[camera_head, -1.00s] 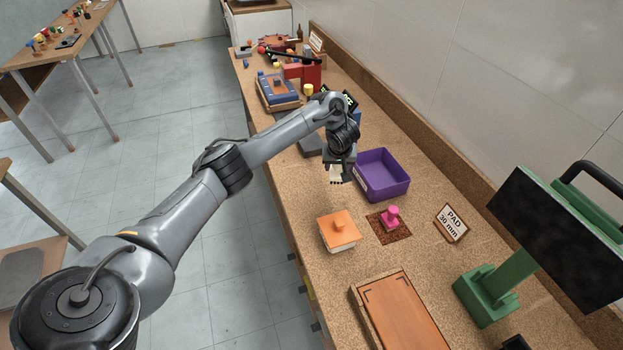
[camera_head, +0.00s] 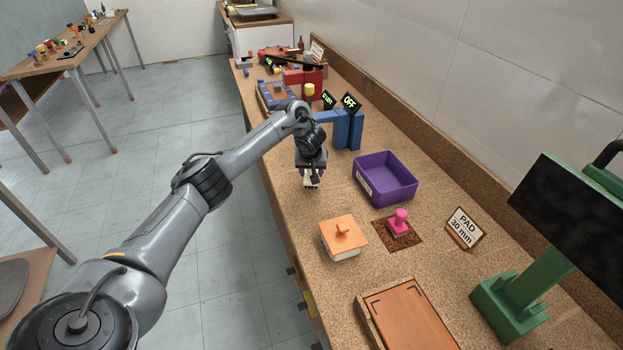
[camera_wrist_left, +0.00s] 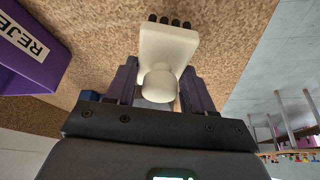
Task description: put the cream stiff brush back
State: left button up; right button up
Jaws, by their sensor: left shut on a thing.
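The cream stiff brush (camera_wrist_left: 166,47) is a pale block with a round knob and a row of dark bristle tufts, seen in the left wrist view. My left gripper (camera_wrist_left: 160,88) is shut on the brush's knob, with one finger on each side. In the head view my left gripper (camera_head: 311,168) points down over the workbench (camera_head: 285,215), left of the purple bin, with the brush (camera_head: 311,182) below its fingers. I cannot tell whether the brush touches the bench. My right gripper is not in view.
A purple bin (camera_head: 368,193) stands right of the gripper; its label in the wrist view begins "REJE". An orange-lidded box (camera_head: 343,234), a pink-knobbed stamp (camera_head: 399,222) on a dark pad and a "PAD 30 mm" sign (camera_head: 463,228) are nearer. A blue stand (camera_head: 343,130) is behind.

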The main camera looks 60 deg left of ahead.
pick_arm(q)
notch_tip(320, 180, down, 3)
jog(key=shift+r+b, duration=0.1)
jog(key=shift+b, duration=0.3)
jog(key=o, duration=0.9)
jog(key=shift+o, duration=0.2)
